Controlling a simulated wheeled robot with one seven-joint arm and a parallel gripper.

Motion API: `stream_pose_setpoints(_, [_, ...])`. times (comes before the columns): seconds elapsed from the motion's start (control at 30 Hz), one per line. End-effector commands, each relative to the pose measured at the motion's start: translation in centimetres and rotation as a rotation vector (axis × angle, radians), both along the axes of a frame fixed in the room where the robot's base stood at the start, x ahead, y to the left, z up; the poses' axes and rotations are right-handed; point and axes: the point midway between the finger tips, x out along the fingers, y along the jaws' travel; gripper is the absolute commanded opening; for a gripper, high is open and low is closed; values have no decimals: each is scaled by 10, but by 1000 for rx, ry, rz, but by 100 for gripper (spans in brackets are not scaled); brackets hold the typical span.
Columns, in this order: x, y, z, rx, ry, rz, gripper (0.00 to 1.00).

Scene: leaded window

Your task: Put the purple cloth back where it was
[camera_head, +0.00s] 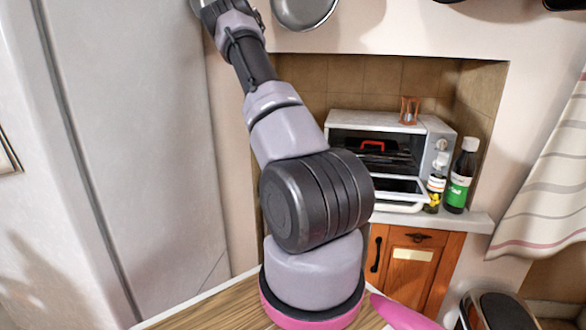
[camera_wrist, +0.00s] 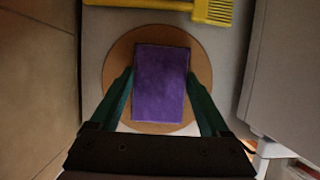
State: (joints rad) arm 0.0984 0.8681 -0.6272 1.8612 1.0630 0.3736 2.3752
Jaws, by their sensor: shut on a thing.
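The purple cloth (camera_wrist: 160,60) is a flat folded rectangle in the middle of the wrist view. My gripper (camera_wrist: 161,82) is shut on it, with one green finger at each long side. Behind the cloth in that view is a round tan disc (camera_wrist: 116,58) on a pale grey surface. I cannot tell whether the cloth touches the disc. In the head view my arm reaches up to the top left, and the cloth does not show there.
A yellow brush-like tool (camera_wrist: 214,11) lies beyond the disc. A pale grey box-like body (camera_wrist: 285,80) stands close on the right, and a brownish wall (camera_wrist: 38,80) is on the left. The head view shows an open toaster oven (camera_head: 375,122) and a dark bottle (camera_head: 461,178) in a niche.

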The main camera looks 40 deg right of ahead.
Motion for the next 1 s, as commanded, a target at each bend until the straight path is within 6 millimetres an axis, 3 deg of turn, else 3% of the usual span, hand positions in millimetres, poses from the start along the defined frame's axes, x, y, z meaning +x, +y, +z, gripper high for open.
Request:
stream_pose_setpoints(0.07, [0,0,-2,0,0,0,19])
stream_pose_setpoints(0.1, [0,0,-2,0,0,0,91])
stream_pose_setpoints(0.13, [0,0,-2,0,0,0,100])
stream_pose_setpoints(0.47, [0,1,4,0,-1,1,100])
stream_pose_setpoints(1.0, [-24,32,96,-1,-1,2,100])
